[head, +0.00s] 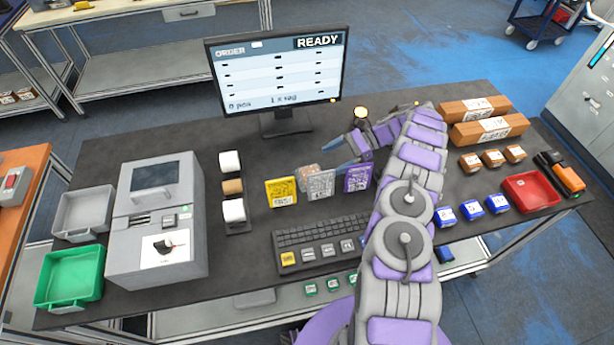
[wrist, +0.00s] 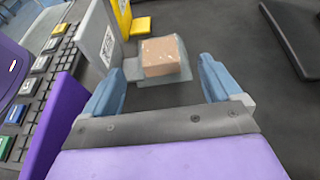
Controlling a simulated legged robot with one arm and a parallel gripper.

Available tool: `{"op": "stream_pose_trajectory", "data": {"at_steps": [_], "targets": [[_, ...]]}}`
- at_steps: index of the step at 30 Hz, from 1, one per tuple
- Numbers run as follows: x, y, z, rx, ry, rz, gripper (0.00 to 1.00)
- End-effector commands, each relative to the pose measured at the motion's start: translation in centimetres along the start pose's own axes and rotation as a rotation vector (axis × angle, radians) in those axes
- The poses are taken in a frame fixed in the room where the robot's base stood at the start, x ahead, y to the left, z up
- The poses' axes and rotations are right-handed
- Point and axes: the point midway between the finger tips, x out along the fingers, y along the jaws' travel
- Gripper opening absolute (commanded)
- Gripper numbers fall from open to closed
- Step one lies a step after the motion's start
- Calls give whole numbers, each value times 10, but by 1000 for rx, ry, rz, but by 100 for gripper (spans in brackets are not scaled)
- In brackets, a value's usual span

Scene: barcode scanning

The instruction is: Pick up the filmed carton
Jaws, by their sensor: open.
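The filmed carton (wrist: 163,56) is a small brown box in clear film. In the wrist view it lies on the dark tabletop, ahead of my gripper and between the lines of its two fingers. In the head view the carton (head: 308,171) shows partly behind the upright code cards. My gripper (wrist: 158,84) is open and empty, with blue fingers either side of a gap. In the head view my gripper (head: 345,157) is low over the table, to the right of the carton and behind the cards.
A yellow card (head: 281,192), a grey card (head: 320,185) and a purple card (head: 357,178) stand in front of the carton. The keyboard (head: 318,232) lies nearer. The monitor (head: 277,75) stands behind. In the wrist view, bare tabletop (wrist: 235,60) is right of the carton.

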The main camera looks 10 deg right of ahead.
Motion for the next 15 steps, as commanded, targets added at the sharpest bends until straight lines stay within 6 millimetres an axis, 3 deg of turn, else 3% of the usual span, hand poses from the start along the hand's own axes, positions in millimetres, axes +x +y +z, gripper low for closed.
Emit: {"op": "stream_pose_trajectory", "data": {"at_steps": [5, 15], "targets": [[9, 0, -1, 2, -4, 0, 92], [59, 0, 0, 1, -1, 2, 92]]}}
